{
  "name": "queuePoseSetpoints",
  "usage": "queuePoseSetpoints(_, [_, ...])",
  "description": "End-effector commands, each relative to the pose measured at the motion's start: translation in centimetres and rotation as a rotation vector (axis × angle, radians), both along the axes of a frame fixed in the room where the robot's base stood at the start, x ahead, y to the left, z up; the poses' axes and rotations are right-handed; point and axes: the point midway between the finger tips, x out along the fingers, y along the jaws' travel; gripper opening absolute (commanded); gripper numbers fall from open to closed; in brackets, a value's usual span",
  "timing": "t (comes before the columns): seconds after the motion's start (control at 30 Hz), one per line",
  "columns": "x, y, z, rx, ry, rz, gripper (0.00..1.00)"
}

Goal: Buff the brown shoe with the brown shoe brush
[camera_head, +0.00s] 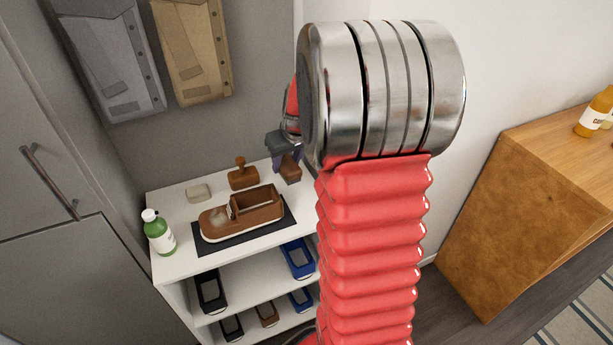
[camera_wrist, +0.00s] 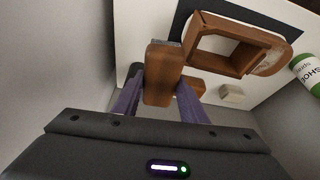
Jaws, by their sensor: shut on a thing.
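The brown shoe (camera_head: 262,207), with a white sole and a pale patch on its toe, lies on a dark mat (camera_head: 206,245) on the white shelf top. It also shows in the wrist view (camera_wrist: 198,50). My gripper (camera_head: 281,146) is at the back right of the shelf top, behind the shoe. In the wrist view its purple fingers (camera_wrist: 158,88) are shut around the brown shoe brush (camera_wrist: 163,62), a block with a grey edge at its far end. The held brush also shows in the head view (camera_head: 289,171), apart from the shoe. My arm hides part of the scene.
A brown knob-handled tool (camera_head: 242,178) and a pale block (camera_head: 199,193) sit behind the shoe. A green bottle (camera_head: 159,233) stands at the left edge. Black, blue and brown shoes fill the lower shelves. A wall stands close behind, a wardrobe (camera_head: 45,240) at left.

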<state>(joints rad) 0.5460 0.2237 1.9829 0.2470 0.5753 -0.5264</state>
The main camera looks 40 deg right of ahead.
Motion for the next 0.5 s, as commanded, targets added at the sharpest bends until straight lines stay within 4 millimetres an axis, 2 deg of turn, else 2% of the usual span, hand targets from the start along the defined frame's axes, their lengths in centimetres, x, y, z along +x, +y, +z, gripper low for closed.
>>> queuePoseSetpoints(0.03, [1.6, 1.5, 1.3, -0.002, -0.005, 0.036, 0.18])
queuePoseSetpoints(0.2, [5.6, 6.4, 4.7, -0.003, -0.003, 0.142, 0.18])
queuePoseSetpoints(0.37, [8.5, 11.8, 7.5, -0.003, -0.001, 0.246, 0.18])
queuePoseSetpoints(0.5, [10.5, 17.0, 9.5, -0.003, -0.001, 0.339, 0.18])
